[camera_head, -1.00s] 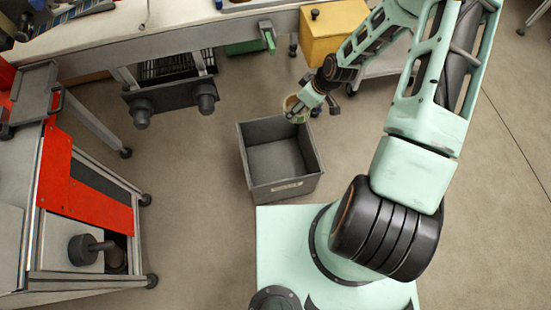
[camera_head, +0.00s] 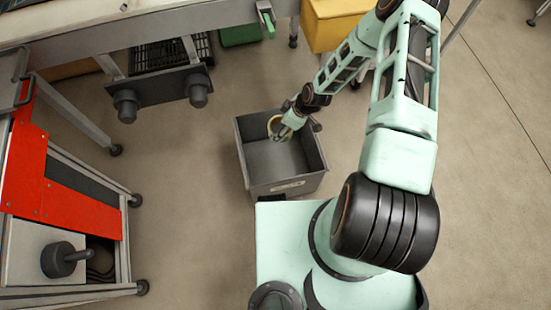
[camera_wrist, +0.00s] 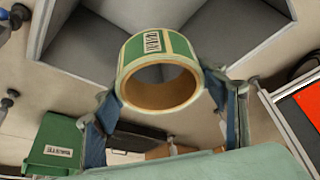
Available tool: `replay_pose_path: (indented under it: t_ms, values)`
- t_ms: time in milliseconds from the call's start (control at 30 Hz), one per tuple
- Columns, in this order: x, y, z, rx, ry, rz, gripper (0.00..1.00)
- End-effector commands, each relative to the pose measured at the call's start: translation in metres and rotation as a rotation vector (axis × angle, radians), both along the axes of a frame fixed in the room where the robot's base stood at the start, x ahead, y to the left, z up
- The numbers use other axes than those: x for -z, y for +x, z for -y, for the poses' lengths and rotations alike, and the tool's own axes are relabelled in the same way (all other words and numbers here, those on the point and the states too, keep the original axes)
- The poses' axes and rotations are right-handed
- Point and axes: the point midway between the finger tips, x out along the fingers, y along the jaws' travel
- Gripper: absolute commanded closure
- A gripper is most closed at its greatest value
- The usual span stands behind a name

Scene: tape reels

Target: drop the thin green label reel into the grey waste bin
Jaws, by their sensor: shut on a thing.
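The green label reel (camera_wrist: 158,68) shows in the wrist view as a ring with a tan inner core and a white printed label. My gripper (camera_wrist: 163,105) is shut on it, with one finger at each side of the ring. In the head view my gripper (camera_head: 284,128) is over the back part of the grey waste bin (camera_head: 315,150), and a pale edge of the reel (camera_head: 273,123) shows beside the fingers. The bin is open at the top and looks empty. The exact height of the reel above the bin floor is hard to tell.
A workbench (camera_head: 130,30) runs along the back with a dark two-knobbed unit (camera_head: 160,95) below it. A yellow bin (camera_head: 332,25) and a green bin (camera_head: 240,33) stand behind. A red-sided cart (camera_head: 75,195) is at left. Floor is clear around the grey bin.

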Motion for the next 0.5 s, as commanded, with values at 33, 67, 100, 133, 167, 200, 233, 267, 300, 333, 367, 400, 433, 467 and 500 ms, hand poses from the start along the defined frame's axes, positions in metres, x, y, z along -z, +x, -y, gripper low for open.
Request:
replay_pose_path:
  t_ms: [33,67,100,133,167,200,233,267,300,333,367,400,433,467,500]
  values:
    - [0.0093,0.0,-0.0002,0.001,0.0,0.0,0.6]
    - [0.0117,0.0001,-0.0002,0.0,0.0,0.0,0.6]
    - [0.0141,0.0003,-0.0001,0.0,0.0,0.0,0.6]
    - [0.0154,0.0004,-0.0001,0.0,0.0,0.0,0.6]
    - [0.0163,0.0003,0.0,-0.001,-0.001,0.001,0.6]
    - [0.0169,0.0004,0.0,-0.001,-0.001,0.001,0.6]
    - [0.017,0.0004,-0.0001,-0.001,-0.001,0.001,0.6]
    - [0.0169,0.0004,0.0,-0.001,-0.001,0.001,0.6]
    - [0.0166,0.0003,0.0,-0.001,-0.001,0.001,0.6]
    - [0.0165,0.0003,0.0,-0.001,-0.001,0.001,0.6]
    - [0.0163,0.0003,0.0,-0.001,-0.001,0.001,0.6]
    - [0.0163,0.0003,0.0,-0.001,0.0,0.0,0.6]
    - [0.0163,0.0003,0.0,-0.001,0.0,0.0,0.6]
    - [0.0163,0.0002,0.0,0.0,0.0,0.0,0.31]
    - [0.0163,0.0002,0.0,0.0,0.0,0.0,0.27]
